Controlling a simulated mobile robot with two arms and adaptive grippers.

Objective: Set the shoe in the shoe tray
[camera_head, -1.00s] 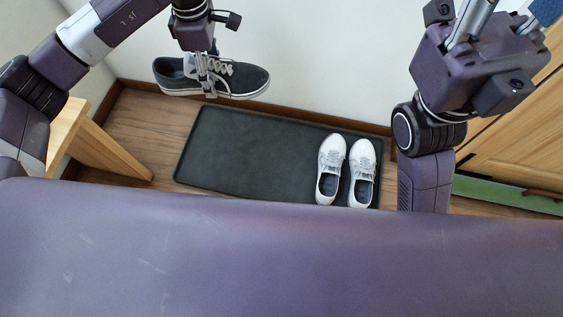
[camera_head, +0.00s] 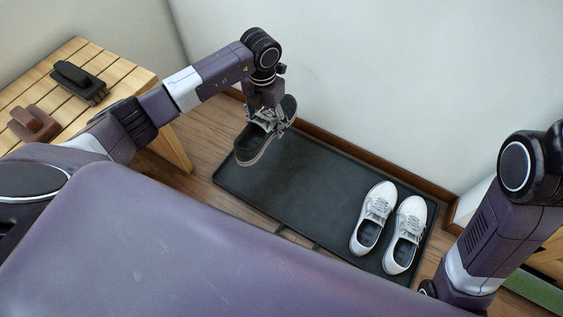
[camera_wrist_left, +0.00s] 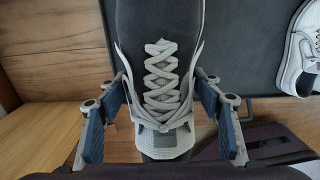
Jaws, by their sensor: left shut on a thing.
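A dark grey shoe with a white sole (camera_head: 256,146) is held by my left gripper (camera_head: 268,113) above the far left end of the shoe tray. In the left wrist view the shoe's laces and tongue (camera_wrist_left: 160,85) fill the middle, with the finger pads of my left gripper (camera_wrist_left: 160,125) on both sides. The black shoe tray (camera_head: 310,178) lies on the floor along the wall. The shoe looks apart from the tray, though its exact height is hard to tell. My right arm is at the right edge of the head view; its gripper is out of the picture.
A pair of white shoes (camera_head: 374,218) stands at the right end of the tray. The tray's middle is clear. The wall runs behind the tray.

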